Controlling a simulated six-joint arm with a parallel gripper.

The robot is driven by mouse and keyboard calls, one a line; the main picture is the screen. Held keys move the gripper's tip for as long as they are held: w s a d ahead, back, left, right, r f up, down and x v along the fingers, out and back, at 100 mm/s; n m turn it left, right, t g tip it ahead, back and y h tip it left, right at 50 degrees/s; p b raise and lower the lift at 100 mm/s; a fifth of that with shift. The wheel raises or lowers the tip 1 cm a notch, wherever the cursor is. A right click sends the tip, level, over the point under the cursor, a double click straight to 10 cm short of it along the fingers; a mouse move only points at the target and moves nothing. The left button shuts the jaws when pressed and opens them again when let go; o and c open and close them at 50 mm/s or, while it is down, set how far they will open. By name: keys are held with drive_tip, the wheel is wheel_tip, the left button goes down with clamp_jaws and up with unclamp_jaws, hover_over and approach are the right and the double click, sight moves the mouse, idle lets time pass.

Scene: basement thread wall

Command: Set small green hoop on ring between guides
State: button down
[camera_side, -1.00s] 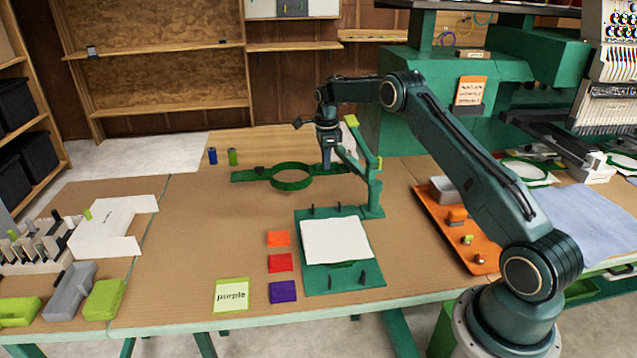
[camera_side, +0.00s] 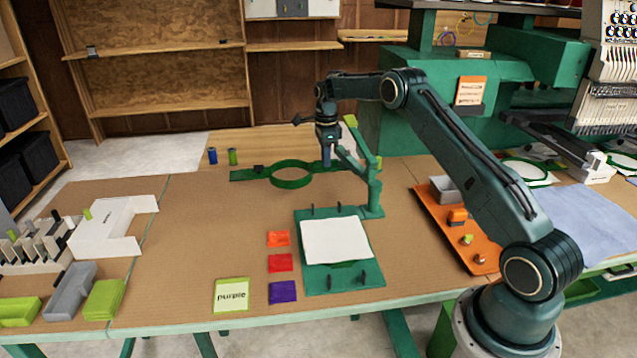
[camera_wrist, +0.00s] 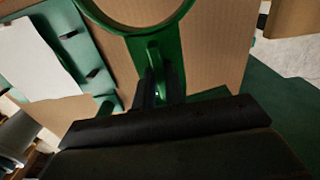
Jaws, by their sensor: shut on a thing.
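The small green hoop (camera_side: 292,184) is a flat ring with a tab on each side. It is over the back of the table in the side view, and its near part shows in the wrist view (camera_wrist: 133,31). My gripper (camera_side: 326,164) is shut on its right tab; in the wrist view the dark fingers (camera_wrist: 160,88) pinch that green tab. A green board (camera_side: 313,282) at the front carries a white cloth (camera_side: 335,240) with several dark upright guides around it. The ring lies under the cloth; only a green edge (camera_side: 350,264) shows.
A green post with an arm (camera_side: 373,190) stands behind the board's right corner, close to my gripper. Blue and green spools (camera_side: 212,156) stand at the back left. Coloured patches (camera_side: 279,262) lie left of the board. An orange tray (camera_side: 455,235) is to the right.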

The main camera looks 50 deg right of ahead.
drive_tip(key=shift+s+a+r+n, duration=0.15)
drive_tip(key=shift+s+a+n, duration=0.15)
drive_tip(key=shift+a+n, duration=0.4)
drive_tip(key=s+a+r+n, duration=0.4)
drive_tip(key=s+a+n, duration=0.4)
drive_tip(key=n, duration=0.8)
drive_tip(key=a, duration=0.3)
drive_tip(key=shift+s+r, duration=0.25)
drive_tip(key=shift+s, duration=0.1)
drive_tip(key=shift+f, duration=1.75)
drive_tip(key=shift+w+d, duration=0.25)
drive_tip(key=shift+d, duration=0.05)
